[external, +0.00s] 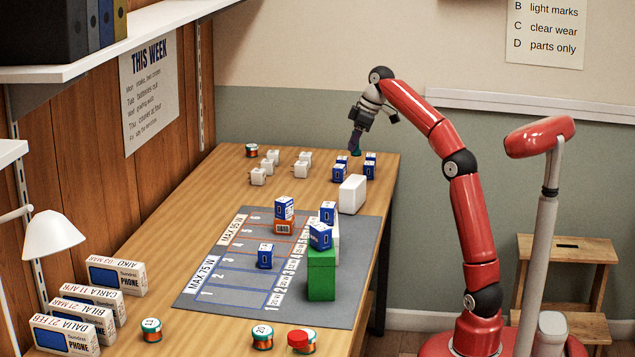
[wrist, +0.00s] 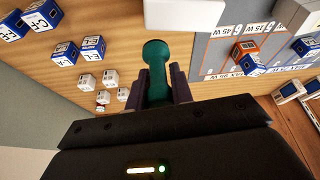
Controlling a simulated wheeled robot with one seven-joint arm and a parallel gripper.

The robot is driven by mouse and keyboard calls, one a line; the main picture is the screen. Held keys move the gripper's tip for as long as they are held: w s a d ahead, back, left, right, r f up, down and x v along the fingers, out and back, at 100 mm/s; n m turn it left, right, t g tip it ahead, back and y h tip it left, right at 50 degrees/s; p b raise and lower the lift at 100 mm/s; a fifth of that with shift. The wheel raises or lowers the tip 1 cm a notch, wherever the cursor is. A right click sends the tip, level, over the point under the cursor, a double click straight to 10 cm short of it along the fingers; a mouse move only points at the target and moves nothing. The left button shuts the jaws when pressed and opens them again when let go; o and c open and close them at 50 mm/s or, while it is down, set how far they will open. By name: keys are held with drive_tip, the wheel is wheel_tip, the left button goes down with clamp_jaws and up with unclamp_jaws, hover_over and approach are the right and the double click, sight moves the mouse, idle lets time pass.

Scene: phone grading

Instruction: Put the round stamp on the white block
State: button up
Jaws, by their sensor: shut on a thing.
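My gripper (external: 355,141) is over the far right part of the wooden table. In the wrist view its two fingers (wrist: 162,90) are shut on the round stamp (wrist: 156,62), a teal piece with a rounded knob end. Only a small teal bit of the stamp (external: 356,152) shows below the fingers in the external view. The white block (external: 352,194) stands on the table by the right edge, behind the grey mat, with a bare top. It also shows at the top of the wrist view (wrist: 184,14), apart from the stamp.
Several blue-and-white boxes (external: 339,173) stand near my gripper. Small white blocks (external: 258,177) are left of them. The grey mat (external: 215,294) holds boxes and a tall green block (external: 321,275) with a blue box on it. Round tins (external: 262,337) stand at the near edge.

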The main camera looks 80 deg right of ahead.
drive_tip(key=r, duration=0.2)
hover_over(351, 181)
drive_tip(key=shift+n, duration=0.3)
wheel_tip(351, 181, down, 4)
drive_tip(key=shift+d+b, duration=0.1)
drive_tip(key=shift+b, duration=1.05)
drive_tip(key=shift+w+f+b, duration=0.1)
drive_tip(key=shift+f+b, duration=0.7)
drive_tip(key=shift+f, duration=1.25)
drive_tip(key=shift+f, duration=0.15)
drive_tip(key=o, duration=0.9)
drive_tip(key=shift+o, duration=0.2)
